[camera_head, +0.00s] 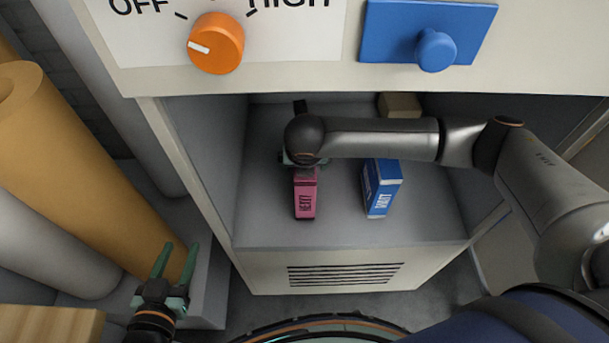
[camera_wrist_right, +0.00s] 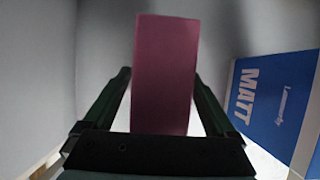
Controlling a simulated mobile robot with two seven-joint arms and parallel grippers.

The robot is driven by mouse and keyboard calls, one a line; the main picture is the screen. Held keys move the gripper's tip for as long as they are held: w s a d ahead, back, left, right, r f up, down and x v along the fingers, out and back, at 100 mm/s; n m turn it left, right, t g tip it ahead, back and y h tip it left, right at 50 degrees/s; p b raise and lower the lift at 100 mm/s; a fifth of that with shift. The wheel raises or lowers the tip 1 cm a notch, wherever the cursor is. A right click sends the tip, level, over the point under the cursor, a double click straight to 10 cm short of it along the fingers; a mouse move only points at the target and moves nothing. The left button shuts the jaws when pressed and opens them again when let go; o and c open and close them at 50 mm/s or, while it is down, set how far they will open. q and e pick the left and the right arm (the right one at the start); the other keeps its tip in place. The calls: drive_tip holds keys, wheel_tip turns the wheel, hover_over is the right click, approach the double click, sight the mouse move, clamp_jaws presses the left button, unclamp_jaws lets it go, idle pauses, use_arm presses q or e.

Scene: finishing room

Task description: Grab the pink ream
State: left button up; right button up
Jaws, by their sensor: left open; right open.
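The pink ream (camera_head: 305,199) stands in the open grey compartment, its lettered front toward me. My right arm reaches over it from the right, and the wrist hides its upper part in the head view. In the right wrist view the pink ream (camera_wrist_right: 164,75) stands between the two open fingers of my right gripper (camera_wrist_right: 163,95), with a finger on each side. I cannot tell whether they touch it. My left gripper (camera_head: 175,268) is open and empty at the lower left, outside the compartment.
A blue box (camera_head: 382,188) stands right of the pink ream; it also shows in the right wrist view (camera_wrist_right: 275,100). A brown box (camera_head: 400,104) is at the back. An orange knob (camera_head: 215,43) and a blue knob (camera_head: 436,50) are above.

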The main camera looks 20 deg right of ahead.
clamp_jaws()
idle(0.7)
drive_tip(key=shift+w+r, duration=0.1)
drive_tip(key=shift+w, duration=0.05)
